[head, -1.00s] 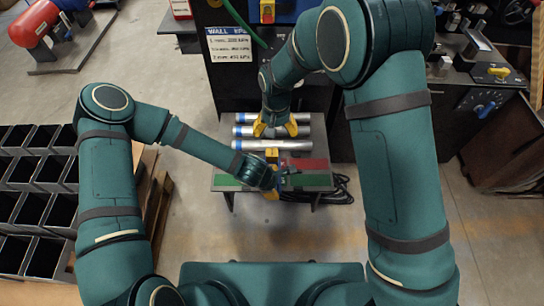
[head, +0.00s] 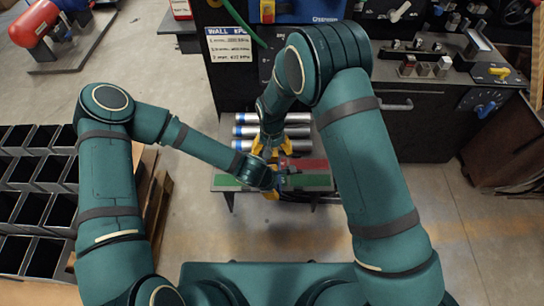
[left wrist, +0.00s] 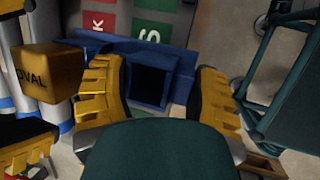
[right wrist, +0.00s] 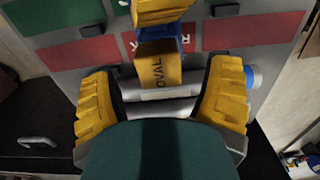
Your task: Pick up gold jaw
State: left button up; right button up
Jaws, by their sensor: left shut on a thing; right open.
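The gold jaw, a gold block lettered OVAL, shows in the left wrist view (left wrist: 50,78) and in the right wrist view (right wrist: 158,70). It sits against a blue part (left wrist: 153,80); whether it is fixed to it I cannot tell. My left gripper (head: 277,182) is shut on the blue part, which has a square opening. My right gripper (head: 271,149) is open above the table. In the right wrist view its two yellow fingers lie on either side of the gold jaw, apparently with gaps. In the head view the jaw is mostly hidden.
Several silver cylinders (head: 298,131) with blue ends lie behind the grippers on the small table. The table has green (head: 227,181) and red (head: 312,164) panels. Dark bins (head: 47,212) stand at left. A machine cabinet (head: 405,130) stands at back right.

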jog(key=shift+f, duration=0.55)
grip_shut()
notch_tip(320, 180, up, 10)
jog(key=shift+r, duration=0.1)
dwell(0.3)
dwell(0.4)
